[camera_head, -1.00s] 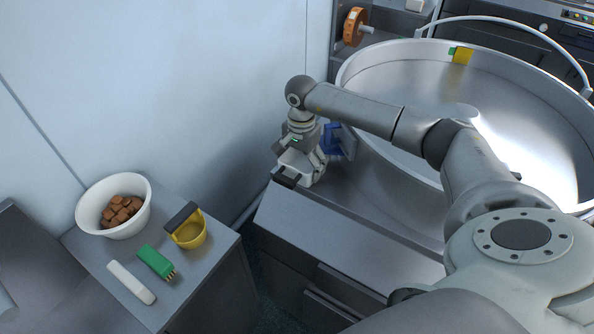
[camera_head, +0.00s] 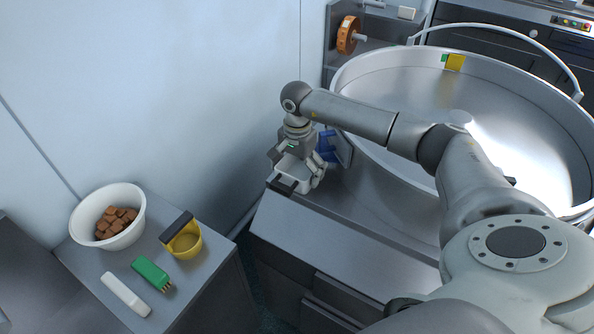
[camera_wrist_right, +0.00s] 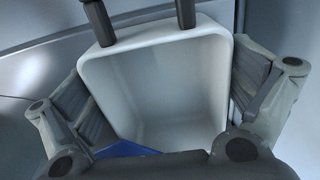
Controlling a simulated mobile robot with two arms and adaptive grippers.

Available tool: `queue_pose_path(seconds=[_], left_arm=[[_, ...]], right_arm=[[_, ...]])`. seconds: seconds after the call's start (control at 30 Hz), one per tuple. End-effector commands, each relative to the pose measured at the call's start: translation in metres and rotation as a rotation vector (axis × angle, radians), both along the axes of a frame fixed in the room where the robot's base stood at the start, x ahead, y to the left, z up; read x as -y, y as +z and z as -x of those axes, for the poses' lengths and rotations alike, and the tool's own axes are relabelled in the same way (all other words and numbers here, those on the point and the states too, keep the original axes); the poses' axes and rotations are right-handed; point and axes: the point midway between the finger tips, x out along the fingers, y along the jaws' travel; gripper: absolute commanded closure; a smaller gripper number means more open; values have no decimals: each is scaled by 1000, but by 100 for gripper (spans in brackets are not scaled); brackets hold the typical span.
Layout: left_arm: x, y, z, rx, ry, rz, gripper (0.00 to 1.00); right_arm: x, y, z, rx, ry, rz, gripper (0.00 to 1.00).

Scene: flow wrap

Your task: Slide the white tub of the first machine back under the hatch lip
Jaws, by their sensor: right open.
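The white tub (camera_head: 292,174) sits at the far left end of the metal machine top, beside the wall, with a dark handle (camera_head: 283,185) on its near side. In the right wrist view the tub (camera_wrist_right: 165,85) looks empty, and two dark handle posts (camera_wrist_right: 186,12) rise at its rim. My right gripper (camera_head: 297,166) points down over the tub. It is open, with one finger on each side of the tub; I cannot tell whether they touch it. The hatch lip is not clearly visible. My left gripper is out of view.
A large metal pan (camera_head: 400,65) stands right of the tub, with a blue part (camera_head: 327,147) close behind my gripper. At lower left, a side table (camera_head: 205,262) holds a white bowl (camera_head: 78,218) of brown cubes, a yellow scoop (camera_head: 186,244), a green brush (camera_head: 150,271) and a white bar (camera_head: 125,294).

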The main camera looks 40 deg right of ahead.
Motion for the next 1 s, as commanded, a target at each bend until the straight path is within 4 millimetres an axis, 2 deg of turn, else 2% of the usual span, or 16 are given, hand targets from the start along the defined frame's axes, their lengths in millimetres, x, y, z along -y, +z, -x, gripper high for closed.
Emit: queue_pose_path(seconds=[0.17,0.4,0.53,0.7,1.0], left_arm=[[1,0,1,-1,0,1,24],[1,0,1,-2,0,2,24],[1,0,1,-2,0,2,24],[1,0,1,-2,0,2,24],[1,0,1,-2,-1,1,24]], right_arm=[[1,29,-1,6,0,0,0],[0,81,-1,7,0,0,0],[0,101,-1,5,0,0,0],[0,115,0,3,0,0,0],[0,117,0,2,0,-1,0]])
